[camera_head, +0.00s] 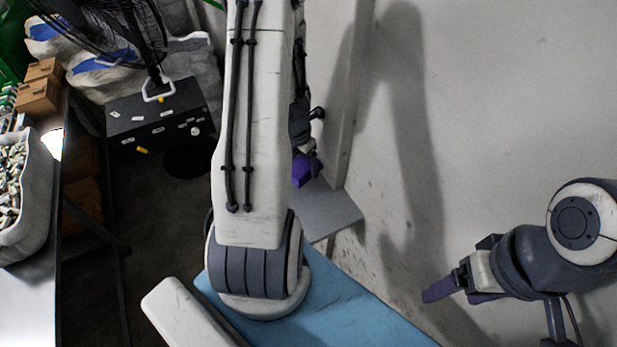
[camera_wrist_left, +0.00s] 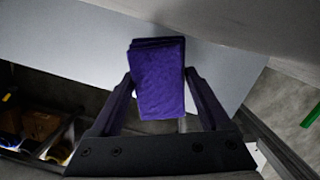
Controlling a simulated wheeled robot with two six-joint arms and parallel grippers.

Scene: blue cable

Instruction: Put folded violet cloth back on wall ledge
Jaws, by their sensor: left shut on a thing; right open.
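The folded violet cloth (camera_wrist_left: 158,80) is between the fingers of my left gripper (camera_wrist_left: 158,95) in the left wrist view, and the fingers are shut on it. In the head view the cloth (camera_head: 304,170) shows in part beside my left arm, which hides most of that gripper. The grey wall ledge (camera_head: 335,210) is just below and beside it in the head view; it also shows as a pale surface in the left wrist view (camera_wrist_left: 70,40). I cannot tell whether the cloth touches the ledge. My right gripper (camera_head: 450,292) is open and empty near the wall at the lower right.
A blue surface (camera_head: 350,310) lies below the ledge. A pale wall (camera_head: 480,120) stands on the right, with a vertical post beside the ledge. A black box (camera_head: 155,115), a fan (camera_head: 105,30) and a grey bin (camera_head: 35,190) of small parts are on the left.

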